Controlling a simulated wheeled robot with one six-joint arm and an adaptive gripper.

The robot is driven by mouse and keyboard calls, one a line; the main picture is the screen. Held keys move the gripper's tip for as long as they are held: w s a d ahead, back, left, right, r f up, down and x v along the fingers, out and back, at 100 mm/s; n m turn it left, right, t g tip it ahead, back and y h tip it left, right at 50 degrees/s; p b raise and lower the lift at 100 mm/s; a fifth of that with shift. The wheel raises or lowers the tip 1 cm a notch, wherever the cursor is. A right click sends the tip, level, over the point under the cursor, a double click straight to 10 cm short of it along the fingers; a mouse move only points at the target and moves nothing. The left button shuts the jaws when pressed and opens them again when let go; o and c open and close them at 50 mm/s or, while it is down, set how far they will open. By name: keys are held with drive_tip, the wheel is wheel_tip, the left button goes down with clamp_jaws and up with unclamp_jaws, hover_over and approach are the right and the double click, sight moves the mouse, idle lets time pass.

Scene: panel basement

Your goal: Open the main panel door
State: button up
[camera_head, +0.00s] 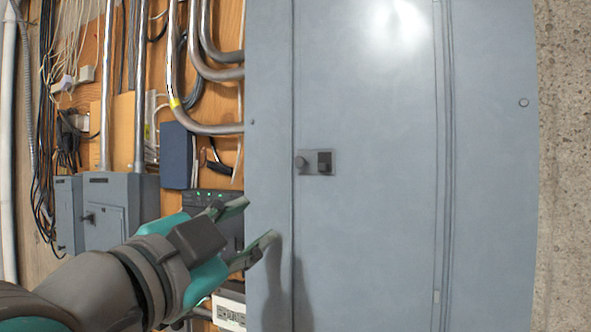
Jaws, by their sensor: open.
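The main panel door (375,210) is a tall grey-blue metal door that appears closed and flush with its frame. A small latch plate (316,162) sits near its left edge, with a round knob (301,163) and a dark rectangular handle (325,162). My gripper (256,222) is open and empty, below and to the left of the latch plate. It is apart from the latch, and its fingers point right toward the panel's left edge. A shadow of the gripper falls on the panel. The door's lower part is outside the view.
A concrete wall (565,180) stands at the right. On the left, a wooden board (95,130) carries metal conduits (195,70), loose cables (45,150), a grey box (108,210) and a blue box (177,155). A dark device with green lights (200,200) is behind my gripper.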

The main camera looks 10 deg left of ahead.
sight(298, 163)
drive_tip(key=s+d+r+m+g, duration=0.1)
drive_tip(key=s+d+r+m, duration=0.15)
drive_tip(key=s+r, duration=0.4)
drive_tip(key=shift+m, duration=0.45)
drive_tip(key=x, duration=0.8)
drive_tip(key=a+x, duration=0.1)
drive_tip(key=x, duration=0.3)
drive_tip(key=shift+w+r, duration=0.3)
drive_tip(key=shift+w, duration=0.05)
clamp_jaws()
